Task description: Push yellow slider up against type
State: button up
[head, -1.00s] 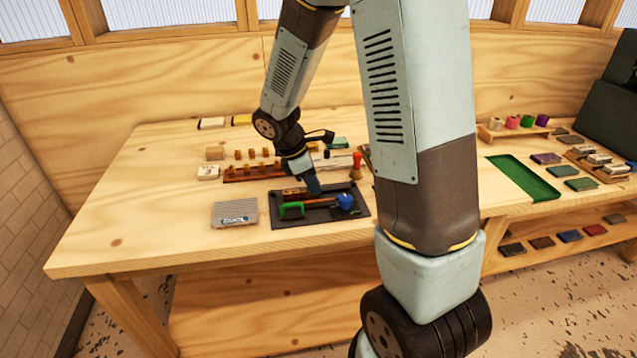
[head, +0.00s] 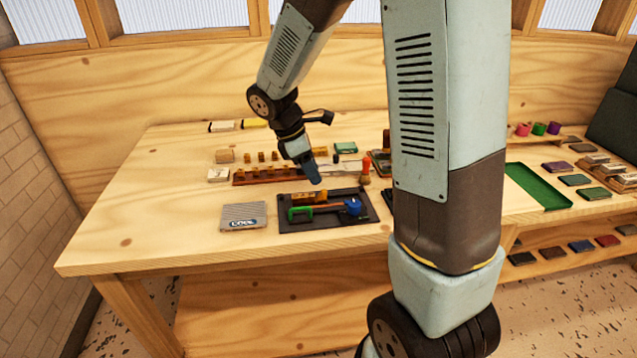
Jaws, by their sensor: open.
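A dark tray (head: 368,208) lies near the front of the wooden table. A yellow-orange bar (head: 308,198), which looks like the yellow slider, lies along its back part. In front of it are a green piece (head: 300,214), a thin orange-red rod and a blue knob (head: 353,207). I cannot make out the type, or whether the slider touches it. My gripper (head: 315,181) points down just above and behind the slider's right end, seemingly clear of it. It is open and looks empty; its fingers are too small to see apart.
A grey labelled block (head: 243,216) sits left of the tray. Behind is a red-brown rack (head: 265,177) with small wooden blocks near it. A red-handled stamp (head: 366,168) stands to the right. A green tray (head: 537,186) lies farther right. The table's front left is clear.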

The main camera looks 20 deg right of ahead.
jog(key=v, duration=0.7)
jog(key=shift+s+r, duration=0.1)
jog(key=shift+r, duration=0.05)
jog(key=s+d+r+m+t+y, duration=0.2)
jog(key=s+r+m, duration=0.3)
jog(key=s+m, duration=0.3)
jog(key=s+d+r+m+t+y, duration=0.2)
jog(key=s+d+r+m+t, duration=0.2)
jog(key=s, duration=0.8)
jog(key=shift+s+r+m+y, duration=0.35)
jog(key=shift+r+m, duration=0.75)
jog(key=shift+m, duration=1)
jog(key=shift+d, duration=0.1)
